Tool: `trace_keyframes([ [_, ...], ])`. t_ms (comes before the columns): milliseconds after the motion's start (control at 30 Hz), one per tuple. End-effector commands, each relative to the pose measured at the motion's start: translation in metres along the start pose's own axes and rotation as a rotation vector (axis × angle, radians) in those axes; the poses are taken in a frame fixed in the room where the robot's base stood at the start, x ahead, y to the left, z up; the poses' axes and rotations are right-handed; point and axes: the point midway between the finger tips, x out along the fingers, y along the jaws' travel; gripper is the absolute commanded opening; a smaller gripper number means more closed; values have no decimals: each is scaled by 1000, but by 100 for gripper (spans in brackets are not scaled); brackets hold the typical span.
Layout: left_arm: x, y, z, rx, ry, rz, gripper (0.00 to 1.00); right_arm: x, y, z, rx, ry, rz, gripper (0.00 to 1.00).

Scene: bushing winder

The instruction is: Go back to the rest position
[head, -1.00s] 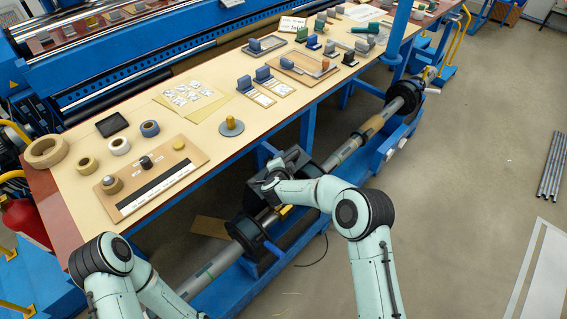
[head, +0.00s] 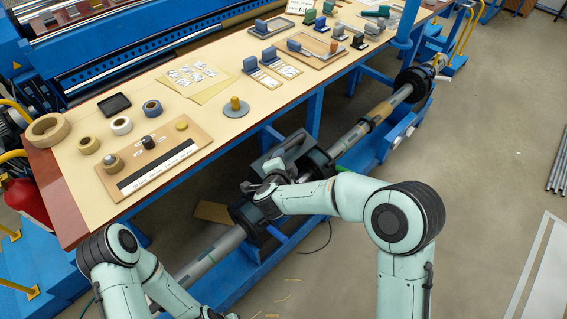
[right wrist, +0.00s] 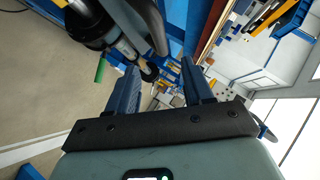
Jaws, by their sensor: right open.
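My right gripper (head: 250,187) is at the dark clamp housing (head: 284,152) on the long shaft (head: 347,141), below the table's front edge. In the right wrist view my right gripper (right wrist: 163,75) has its two blue fingers apart, with nothing held between them. The dark housing and a bar lie close beside and beyond the fingers there. My left arm (head: 125,270) is folded at the lower left of the head view.
The long table (head: 222,134) carries tape rolls (head: 46,130), a wooden board (head: 152,160) and several small blocks. A blue stand (head: 385,150) bears the shaft. Grey floor (head: 480,180) is open on the right. A green handle (right wrist: 100,70) shows near the right gripper.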

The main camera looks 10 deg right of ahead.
Motion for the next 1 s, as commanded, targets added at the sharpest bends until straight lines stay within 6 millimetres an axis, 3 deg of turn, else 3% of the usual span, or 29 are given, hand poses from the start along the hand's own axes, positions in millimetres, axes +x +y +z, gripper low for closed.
trace_keyframes([
  [500,0,0,0,0,0,0,43,-1,0,0,-1,-1,1,51],
  [633,0,0,0,0,0,0,43,7,21,5,-48,-26,18,51],
  [767,0,0,0,0,0,0,43,25,86,20,-188,-123,72,51],
  [867,0,0,0,0,0,0,43,30,160,37,-322,-256,136,51],
  [1000,0,0,0,0,0,0,43,10,264,59,-477,-480,235,51],
])
